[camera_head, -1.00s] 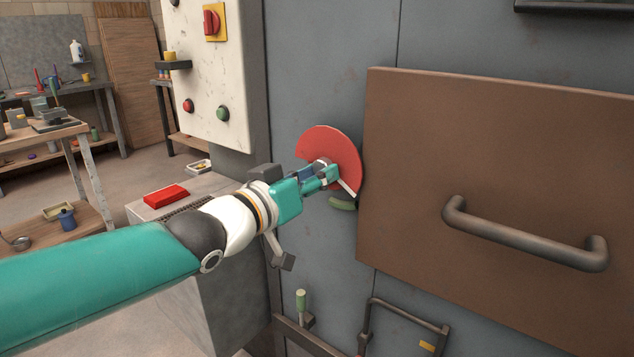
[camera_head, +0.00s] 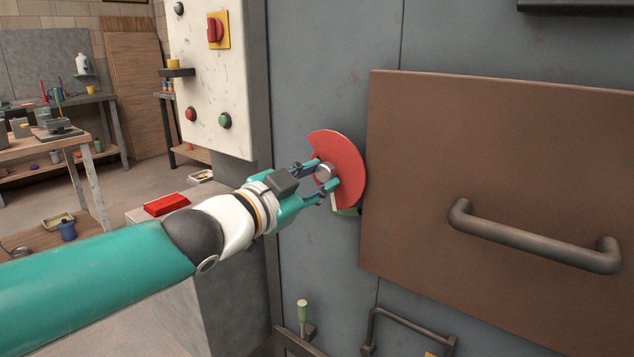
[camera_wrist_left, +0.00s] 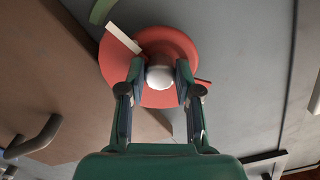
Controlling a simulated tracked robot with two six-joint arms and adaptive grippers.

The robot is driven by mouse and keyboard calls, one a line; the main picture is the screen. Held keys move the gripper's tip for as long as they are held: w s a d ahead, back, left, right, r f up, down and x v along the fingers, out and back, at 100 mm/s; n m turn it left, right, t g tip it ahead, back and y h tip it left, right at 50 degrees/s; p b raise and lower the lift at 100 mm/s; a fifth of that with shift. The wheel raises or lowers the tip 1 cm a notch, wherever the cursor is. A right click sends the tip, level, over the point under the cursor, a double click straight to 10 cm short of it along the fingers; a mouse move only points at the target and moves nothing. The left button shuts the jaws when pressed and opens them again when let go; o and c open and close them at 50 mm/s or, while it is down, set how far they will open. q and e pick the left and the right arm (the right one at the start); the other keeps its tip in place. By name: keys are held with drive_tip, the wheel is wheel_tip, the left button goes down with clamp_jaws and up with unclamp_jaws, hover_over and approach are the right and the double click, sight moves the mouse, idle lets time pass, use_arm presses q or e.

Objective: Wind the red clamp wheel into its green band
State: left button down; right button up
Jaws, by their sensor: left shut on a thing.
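The red clamp wheel (camera_head: 348,160) is mounted on the grey panel just left of the brown door. Its round metal hub (camera_head: 324,173) faces me. My left gripper (camera_head: 321,176) is shut on the hub, one finger on each side. The left wrist view also shows the red wheel (camera_wrist_left: 182,42) and the pale hub (camera_wrist_left: 160,77) between the fingers. There a white pointer (camera_wrist_left: 123,37) runs from the wheel toward the green band (camera_wrist_left: 101,11). In the head view the green band (camera_head: 346,212) is partly hidden below the wheel. My right gripper is out of view.
The brown door (camera_head: 480,150) with a dark bar handle (camera_head: 530,238) stands close to the wheel's right. A white control panel (camera_head: 211,85) with knobs is at the upper left.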

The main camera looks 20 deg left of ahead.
use_arm(q)
drive_tip(key=shift+f+m, duration=0.25)
drive_tip(key=shift+m, duration=0.05)
drive_tip(key=c, duration=0.8)
unclamp_jaws()
drive_tip(key=shift+r, duration=0.1)
drive_tip(key=shift+r, duration=0.1)
drive_tip(key=shift+s, duration=0.15)
drive_tip(key=v, duration=1.1)
drive_tip(key=shift+s, duration=0.3)
drive_tip(key=shift+a, duration=0.15)
